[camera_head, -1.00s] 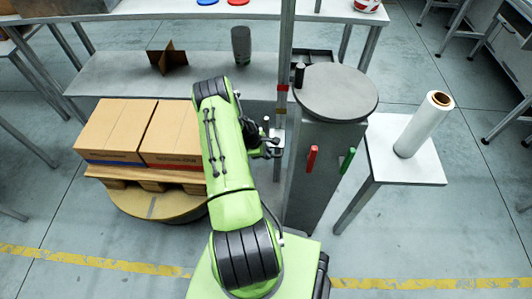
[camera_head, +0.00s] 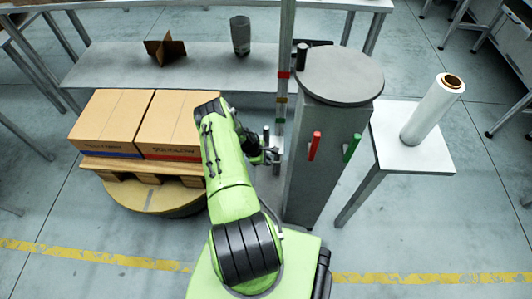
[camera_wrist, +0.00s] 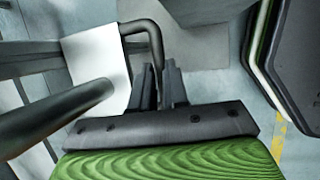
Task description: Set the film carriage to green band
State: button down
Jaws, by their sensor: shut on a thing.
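The film mast (camera_head: 287,40) is a grey upright post with a red band (camera_head: 284,75), an ochre band (camera_head: 281,100) below it and what looks like a green band (camera_head: 280,114) lower still. The film carriage (camera_head: 275,143) is low on the mast, below these bands, and partly hidden by my arm. My gripper (camera_head: 270,155) is beside it at the mast. In the wrist view, my gripper (camera_wrist: 160,82) is shut on a dark bent handle (camera_wrist: 143,28), its bar running down between the fingers. The handle's joint to the carriage is unclear.
A grey column with a round top (camera_head: 340,75) and red (camera_head: 314,146) and green (camera_head: 351,148) handles stands close right of the mast. Boxes (camera_head: 110,122) on a pallet turntable (camera_head: 150,198) stand left. A film roll (camera_head: 432,110) stands on a side table (camera_head: 415,150).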

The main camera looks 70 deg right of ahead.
jog(key=shift+a+f, duration=0.1)
jog(key=shift+f, duration=0.25)
jog(key=c, duration=1.1)
grip_release()
jog(key=shift+r, duration=0.1)
jog(key=p+v, duration=0.5)
jog(key=v, duration=1)
jog(key=shift+r+p, duration=0.25)
jog(key=shift+p, duration=0.1)
